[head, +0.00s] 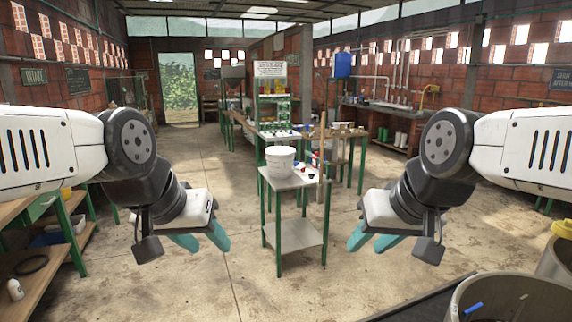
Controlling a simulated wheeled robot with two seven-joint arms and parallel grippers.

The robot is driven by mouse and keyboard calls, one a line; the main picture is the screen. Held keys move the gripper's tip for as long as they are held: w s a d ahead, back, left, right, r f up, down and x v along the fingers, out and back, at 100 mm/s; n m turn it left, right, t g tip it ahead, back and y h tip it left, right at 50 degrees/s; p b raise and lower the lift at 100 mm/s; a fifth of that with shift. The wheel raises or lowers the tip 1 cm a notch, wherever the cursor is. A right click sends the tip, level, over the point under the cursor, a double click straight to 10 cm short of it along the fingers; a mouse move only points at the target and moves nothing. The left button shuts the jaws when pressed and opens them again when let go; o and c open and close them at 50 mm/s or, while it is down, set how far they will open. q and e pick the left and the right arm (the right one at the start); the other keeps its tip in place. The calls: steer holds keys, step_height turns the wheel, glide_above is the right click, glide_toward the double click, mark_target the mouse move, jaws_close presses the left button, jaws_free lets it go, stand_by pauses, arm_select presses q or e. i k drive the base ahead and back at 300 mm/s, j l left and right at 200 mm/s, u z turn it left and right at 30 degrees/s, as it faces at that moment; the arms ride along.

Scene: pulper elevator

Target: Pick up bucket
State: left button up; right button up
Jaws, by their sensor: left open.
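My right gripper (370,243) is to the right of the table, also open and empty. Both grippers are well apart from the bucket and appear nearer to me than it is.
Small items and a wooden post (321,160) are beside the bucket. A longer workbench stands behind. A wooden shelf (45,262) is at the left, and metal drums (515,300) are at the lower right. The concrete floor before the table is clear.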

mark_target(280, 159)
steer(key=i+j, duration=0.15)
steer(key=i, duration=0.35)
steer(key=i+j, duration=0.2)
steer(key=i, duration=0.3)
steer(key=i+j, duration=0.15)
steer(key=i, duration=0.35)
steer(key=i+j, duration=0.2)
steer(key=i, duration=0.3)
steer(key=i+j, duration=0.15)
steer(key=i, duration=0.35)
steer(key=i+j, duration=0.2)
steer(key=i, duration=0.35)
steer(key=i+j, duration=0.2)
steer(key=i, duration=0.3)
